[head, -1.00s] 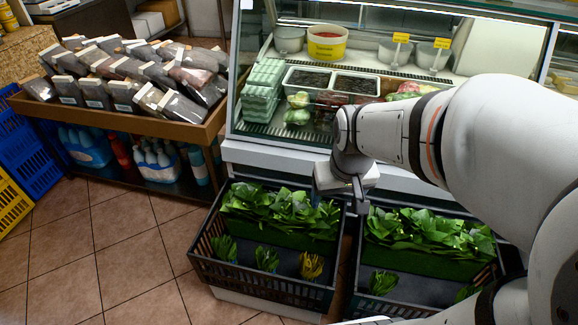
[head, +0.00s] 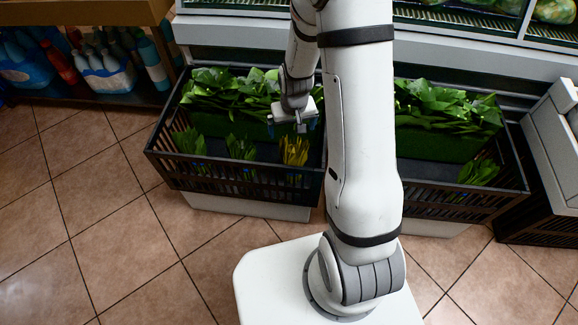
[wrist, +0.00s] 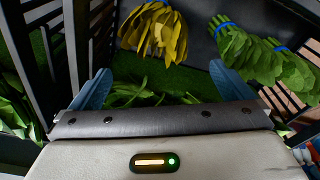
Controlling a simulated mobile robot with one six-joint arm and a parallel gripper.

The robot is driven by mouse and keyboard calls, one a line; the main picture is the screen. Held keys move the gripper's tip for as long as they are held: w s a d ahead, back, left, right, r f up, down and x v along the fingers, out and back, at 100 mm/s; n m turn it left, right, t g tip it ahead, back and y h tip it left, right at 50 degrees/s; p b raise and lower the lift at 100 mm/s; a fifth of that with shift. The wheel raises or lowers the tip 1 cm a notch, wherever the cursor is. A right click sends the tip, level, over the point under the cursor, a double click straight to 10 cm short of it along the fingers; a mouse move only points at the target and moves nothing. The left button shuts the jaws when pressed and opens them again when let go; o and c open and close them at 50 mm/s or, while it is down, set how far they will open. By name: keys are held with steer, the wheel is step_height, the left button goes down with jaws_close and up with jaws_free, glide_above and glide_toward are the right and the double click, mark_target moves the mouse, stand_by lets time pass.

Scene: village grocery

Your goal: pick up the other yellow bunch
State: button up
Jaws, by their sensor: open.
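A yellow bunch (head: 294,150) with a blue band stands at the right end of the front row in the left black crate (head: 240,182). It also shows in the wrist view (wrist: 155,30), at the top, beyond my fingertips. My gripper (head: 297,124) is over that crate, just behind the yellow bunch in the head view. In the wrist view my gripper (wrist: 158,78) has its two blue fingers wide apart, with nothing held between them. Some green leaves show below and between the fingers. No second yellow bunch is in view.
Two green bunches (head: 189,141) (head: 240,147) stand left of the yellow one; green bunches with blue bands (wrist: 262,52) show right of it in the wrist view. Leafy greens (head: 228,92) fill the crate's back. Another crate (head: 480,206) stands right, and a display case behind.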

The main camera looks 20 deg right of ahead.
mark_target(294, 140)
step_height(294, 140, down, 3)
steer(key=shift+f+b, duration=0.1)
steer(key=shift+b, duration=0.45)
steer(key=f+b, duration=0.1)
steer(key=f, duration=0.1)
steer(key=f+b, duration=0.1)
steer(key=f, duration=0.1)
steer(key=shift+s+d+b, duration=0.2)
steer(key=shift+s+b, duration=0.1)
steer(key=shift+s, duration=0.05)
steer(key=shift+w+f, duration=0.1)
steer(key=shift+f, duration=0.4)
steer(key=shift+r, duration=0.1)
steer(key=c, duration=1.3)
